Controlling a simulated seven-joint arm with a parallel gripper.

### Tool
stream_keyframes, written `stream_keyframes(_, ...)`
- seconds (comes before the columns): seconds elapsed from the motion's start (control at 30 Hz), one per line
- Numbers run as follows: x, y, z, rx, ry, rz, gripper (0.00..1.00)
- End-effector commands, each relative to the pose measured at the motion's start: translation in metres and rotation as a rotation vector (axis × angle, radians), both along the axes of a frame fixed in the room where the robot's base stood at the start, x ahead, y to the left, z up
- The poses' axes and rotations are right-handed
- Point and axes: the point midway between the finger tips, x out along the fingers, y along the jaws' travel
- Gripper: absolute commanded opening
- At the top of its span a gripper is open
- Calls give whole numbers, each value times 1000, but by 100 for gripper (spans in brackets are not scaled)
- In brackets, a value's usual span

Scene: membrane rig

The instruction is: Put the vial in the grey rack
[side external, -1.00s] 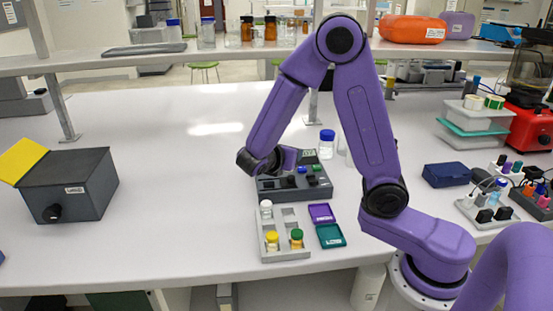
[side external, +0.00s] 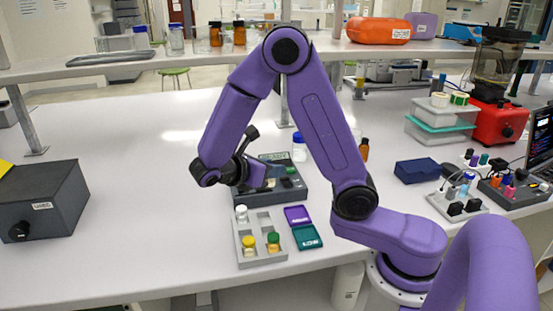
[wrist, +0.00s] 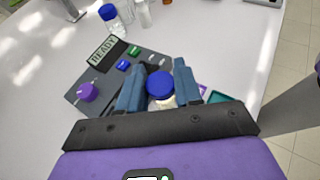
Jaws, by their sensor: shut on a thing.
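My gripper (wrist: 166,82) is shut on a vial with a blue cap (wrist: 160,86) in the wrist view; the fingers are on either side of it. In the side external view my gripper (side external: 260,177) is over the left part of the dark membrane rig (side external: 292,194), and the vial is hard to make out. The grey rack (side external: 243,250) lies in front of the rig. It holds a white-capped vial (side external: 241,213) at back left, a yellow-capped vial (side external: 248,246) and a green-capped vial (side external: 273,243) at the front. Other rack places look empty.
Purple (side external: 297,215) and teal (side external: 307,237) trays lie right of the rack. A blue-capped bottle (side external: 299,148) stands behind the rig, whose screen (wrist: 104,50) reads READY. A dark grey box (side external: 45,202) stands at far left. The bench between box and rack is clear.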

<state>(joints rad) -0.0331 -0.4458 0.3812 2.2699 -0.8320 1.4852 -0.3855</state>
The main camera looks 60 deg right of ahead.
Motion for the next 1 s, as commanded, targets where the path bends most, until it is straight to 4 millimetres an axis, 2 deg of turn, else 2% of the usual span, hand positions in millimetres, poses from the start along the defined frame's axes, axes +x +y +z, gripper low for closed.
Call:
stream_keyframes(0.2,11,5,-30,-5,5,-203,5)
stream_keyframes(0.4,16,7,-47,-7,6,-309,5)
stream_keyframes(0.67,17,7,-58,-9,7,-337,5)
stream_keyframes(1.0,17,7,-81,-9,6,-336,5)
